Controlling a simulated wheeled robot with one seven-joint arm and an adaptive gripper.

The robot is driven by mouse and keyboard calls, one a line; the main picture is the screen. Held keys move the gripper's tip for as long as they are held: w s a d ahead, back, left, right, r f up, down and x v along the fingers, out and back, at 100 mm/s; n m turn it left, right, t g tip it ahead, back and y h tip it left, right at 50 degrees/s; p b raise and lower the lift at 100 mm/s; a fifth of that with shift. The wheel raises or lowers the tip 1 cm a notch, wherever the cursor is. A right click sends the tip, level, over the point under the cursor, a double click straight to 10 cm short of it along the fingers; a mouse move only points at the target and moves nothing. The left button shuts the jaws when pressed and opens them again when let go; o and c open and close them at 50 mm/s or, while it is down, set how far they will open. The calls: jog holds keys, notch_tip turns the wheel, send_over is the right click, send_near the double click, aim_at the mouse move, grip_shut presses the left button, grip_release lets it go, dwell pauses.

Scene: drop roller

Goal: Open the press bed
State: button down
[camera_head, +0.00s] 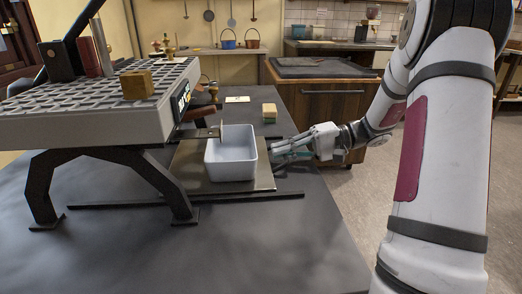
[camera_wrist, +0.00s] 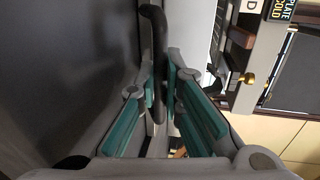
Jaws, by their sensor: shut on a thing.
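The press is a grey slab machine (camera_head: 95,122) with a gridded top on black legs, at left in the head view. A flat brownish plate (camera_head: 265,181), which seems to be the press bed, lies low beside it. A white open bin (camera_head: 231,166) stands on the plate. My gripper (camera_head: 280,155) is at the plate's right side, close to the bin. In the wrist view my gripper (camera_wrist: 160,75) has its teal-padded fingers closed about a dark curved bar (camera_wrist: 148,14), apparently a handle. The handle's join to the bed is hidden.
Dark rails (camera_head: 125,205) lie on the dark grey table (camera_head: 200,260). A wooden cube (camera_head: 137,84) sits on the machine's top. The table front is clear. A wooden cabinet (camera_head: 335,105) stands behind.

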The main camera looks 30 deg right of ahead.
aim_at(298, 161)
jog(key=shift+f+v, duration=0.2)
jog(key=shift+v, duration=0.75)
jog(key=shift+f+v, duration=0.2)
jog(key=shift+v, duration=0.8)
jog(key=shift+d, duration=0.1)
jog(key=c, duration=2)
grip_release()
jog(key=shift+s, duration=0.1)
jog(key=v, duration=1.2)
jog(key=shift+f, duration=0.1)
